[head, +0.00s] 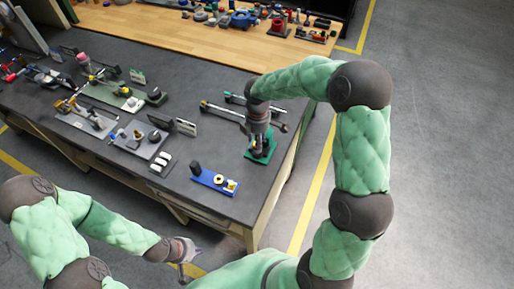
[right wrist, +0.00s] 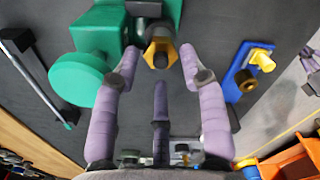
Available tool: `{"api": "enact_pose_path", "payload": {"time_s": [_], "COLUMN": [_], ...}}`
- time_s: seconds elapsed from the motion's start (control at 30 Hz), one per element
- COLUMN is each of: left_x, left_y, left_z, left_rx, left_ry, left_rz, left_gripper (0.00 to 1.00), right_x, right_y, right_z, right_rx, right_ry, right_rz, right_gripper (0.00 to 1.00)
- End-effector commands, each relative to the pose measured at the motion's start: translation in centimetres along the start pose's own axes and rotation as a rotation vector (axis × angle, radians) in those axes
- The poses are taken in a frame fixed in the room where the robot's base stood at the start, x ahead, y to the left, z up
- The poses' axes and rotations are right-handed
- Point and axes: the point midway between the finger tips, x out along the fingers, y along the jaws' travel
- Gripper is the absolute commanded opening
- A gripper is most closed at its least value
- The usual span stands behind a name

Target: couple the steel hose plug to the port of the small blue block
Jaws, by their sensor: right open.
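The small blue block (head: 213,181) lies on the dark bench near its front edge. It has a brass fitting (head: 231,186) at its right end and a black upright part (head: 196,168) at its left end. The blue block also shows at the right of the right wrist view (right wrist: 238,72). My right gripper (right wrist: 153,76) is open over a green fixture (right wrist: 98,45). I cannot tell whether this is the steel hose plug. My left gripper (head: 187,257) hangs off the bench's front; its jaws are unclear.
Grey trays (head: 139,140) with fittings stand left of the blue block. Long rods (head: 222,111) lie behind the green fixture. A wooden bench (head: 160,32) with many parts is at the back. Bare bench top lies between the blue block and the green fixture.

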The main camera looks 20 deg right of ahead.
Motion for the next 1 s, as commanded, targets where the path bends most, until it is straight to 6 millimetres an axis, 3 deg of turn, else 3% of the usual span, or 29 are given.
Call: {"api": "enact_pose_path", "payload": {"time_s": [0.37, 0.63, 0.8, 1.0], "left_x": [0.9, 0.9, 0.9, 0.9], "left_y": [-0.3, -0.3, -0.3, -0.3], "left_z": [0.0, 0.0, 0.0, 0.0], "left_rx": [0.0, 0.0, 0.0, 0.0], "left_ry": [0.0, 0.0, 0.0, 0.0], "left_rz": [0.0, 0.0, 0.0, 0.0], "left_gripper": [0.0, 0.0, 0.0, 0.0], "right_x": [4.8, 5.1, 5.1, 5.1], "right_y": [-0.1, -0.1, -0.1, 0.0], "right_z": [0.0, 0.0, 0.0, 0.0], "right_rx": [0.0, 0.0, 0.0, 0.0], "right_ry": [0.0, 0.0, 0.0, 0.0], "right_rz": [-0.004, -0.001, -0.001, 0.0], "right_gripper": [0.43, 0.43, 0.0, 0.0]}}
